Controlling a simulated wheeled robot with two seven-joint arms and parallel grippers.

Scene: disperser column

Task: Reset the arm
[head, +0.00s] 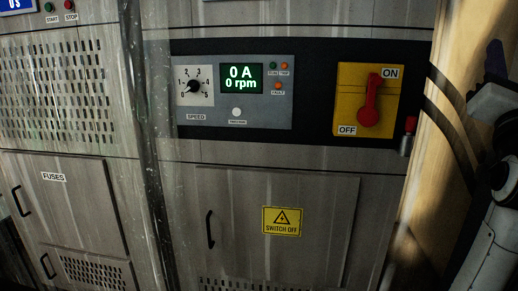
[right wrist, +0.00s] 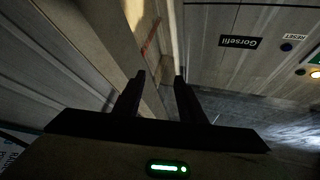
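My right arm (head: 488,215) comes in at the right edge of the head view, beside the cabinet. In the right wrist view my right gripper (right wrist: 159,78) has its two black fingers apart with nothing between them. The left gripper is out of view. The red lever (head: 370,102) on the yellow switch plate (head: 348,103) stands nearly upright, its narrow end up near ON. The display (head: 241,79) reads 0 A and 0 rpm.
The grey cabinet (head: 305,215) fills most of the head view. A beige post (head: 436,170) stands between it and my right arm. A clear plastic strip (head: 148,150) hangs at left. The right wrist view shows a RESET button (right wrist: 287,47) and a dark label (right wrist: 241,41), upside down.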

